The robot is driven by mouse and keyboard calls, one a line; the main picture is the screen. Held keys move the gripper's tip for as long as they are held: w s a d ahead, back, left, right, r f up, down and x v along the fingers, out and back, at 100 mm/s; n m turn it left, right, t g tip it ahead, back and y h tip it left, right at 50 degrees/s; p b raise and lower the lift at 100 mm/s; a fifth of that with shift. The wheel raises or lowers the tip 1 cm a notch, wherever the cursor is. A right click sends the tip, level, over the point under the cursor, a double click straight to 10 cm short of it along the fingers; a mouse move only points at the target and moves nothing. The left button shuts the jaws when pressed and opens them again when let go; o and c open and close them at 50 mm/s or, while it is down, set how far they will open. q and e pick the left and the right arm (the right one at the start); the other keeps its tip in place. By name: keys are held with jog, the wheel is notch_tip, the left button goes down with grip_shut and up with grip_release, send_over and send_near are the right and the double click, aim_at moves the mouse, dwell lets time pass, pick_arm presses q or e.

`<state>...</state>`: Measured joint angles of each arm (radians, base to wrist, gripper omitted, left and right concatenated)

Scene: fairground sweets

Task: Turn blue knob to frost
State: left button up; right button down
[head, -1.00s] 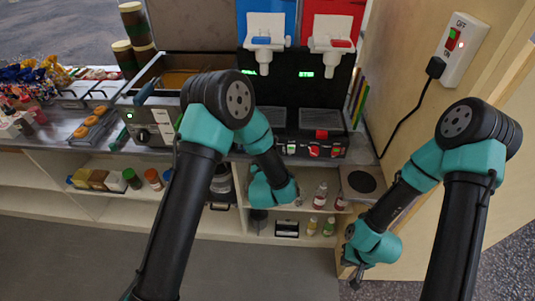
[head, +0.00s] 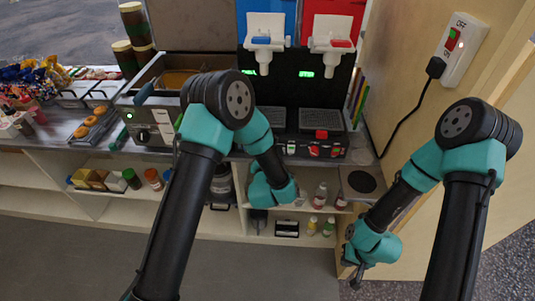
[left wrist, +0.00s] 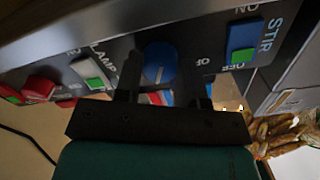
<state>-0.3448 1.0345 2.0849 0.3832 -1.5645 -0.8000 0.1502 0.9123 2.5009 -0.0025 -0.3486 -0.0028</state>
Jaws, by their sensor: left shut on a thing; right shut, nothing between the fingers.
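The blue knob (left wrist: 160,62) shows in the left wrist view on the dark underside-tilted panel, with a pale pointer line on its face. My left gripper (left wrist: 160,82) has a finger on either side of it and is shut on it. In the head view my left arm hides the knob and the left gripper's tips. The slush machine (head: 285,100) stands at the back of the counter, with a blue tank (head: 266,7) and a red tank (head: 335,7). My right gripper (head: 357,277) is shut and empty, low at the right, away from the machine.
Near the knob are a green-and-blue STIR switch (left wrist: 243,54) and a green LAMP switch (left wrist: 92,82). A wall switch (head: 452,40) with a black plug is at the right. Shelves with bottles lie below the counter.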

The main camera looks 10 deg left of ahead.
pick_arm(q)
jog(key=m, duration=0.7)
dwell(0.6)
jog(key=o, duration=0.6)
jog(key=shift+o, duration=0.2)
jog(key=shift+s, duration=0.15)
jog(key=s, duration=1.7)
jog(key=shift+d, duration=0.35)
jog(key=shift+s, duration=0.1)
